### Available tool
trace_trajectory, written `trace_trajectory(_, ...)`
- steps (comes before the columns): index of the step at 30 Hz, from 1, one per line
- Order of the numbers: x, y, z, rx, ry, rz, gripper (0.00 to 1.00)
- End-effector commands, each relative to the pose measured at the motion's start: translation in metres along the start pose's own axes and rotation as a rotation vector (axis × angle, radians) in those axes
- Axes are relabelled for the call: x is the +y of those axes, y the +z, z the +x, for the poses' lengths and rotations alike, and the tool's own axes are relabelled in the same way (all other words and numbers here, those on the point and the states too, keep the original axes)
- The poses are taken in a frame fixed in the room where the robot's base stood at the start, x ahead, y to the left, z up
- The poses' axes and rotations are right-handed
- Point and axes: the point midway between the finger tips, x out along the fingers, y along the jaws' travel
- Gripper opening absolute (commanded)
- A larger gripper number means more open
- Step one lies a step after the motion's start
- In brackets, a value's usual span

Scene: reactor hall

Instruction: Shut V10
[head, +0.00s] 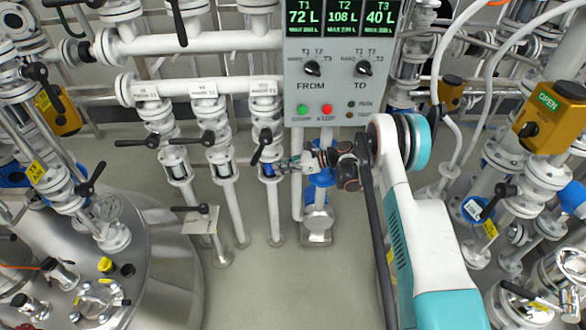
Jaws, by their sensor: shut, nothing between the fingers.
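No tag reading V10 can be made out. Three white pipes with black-handled valves run down the middle, each under a small white tag too small to read. The left valve handle (150,140) and the middle valve handle (190,141) lie roughly crosswise to their pipes. The right valve handle (261,149) is tilted, pointing down and left. My gripper (283,168) is shut and empty, just right of and slightly below that right handle. Whether it touches the valve or pipe cannot be told.
A control panel (340,85) with tank readings of 72, 108 and 40 L hangs above my gripper. A blue-bodied pump (319,190) stands below it. A yellow box (555,118) marked OPEN is at right. A steel tank (150,260) fills lower left. The middle floor is clear.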

Motion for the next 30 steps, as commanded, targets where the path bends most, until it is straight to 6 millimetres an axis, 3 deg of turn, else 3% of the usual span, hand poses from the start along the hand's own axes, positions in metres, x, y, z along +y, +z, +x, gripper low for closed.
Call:
trace_trajectory(1,0.001,-0.002,0.011,0.000,0.002,-0.001,0.00)
trace_trajectory(9,0.000,0.023,0.031,0.000,0.000,-0.001,0.00)
trace_trajectory(24,0.000,0.029,0.034,0.000,-0.001,-0.001,0.00)
trace_trajectory(30,0.010,0.029,0.036,0.001,0.000,-0.001,0.00)
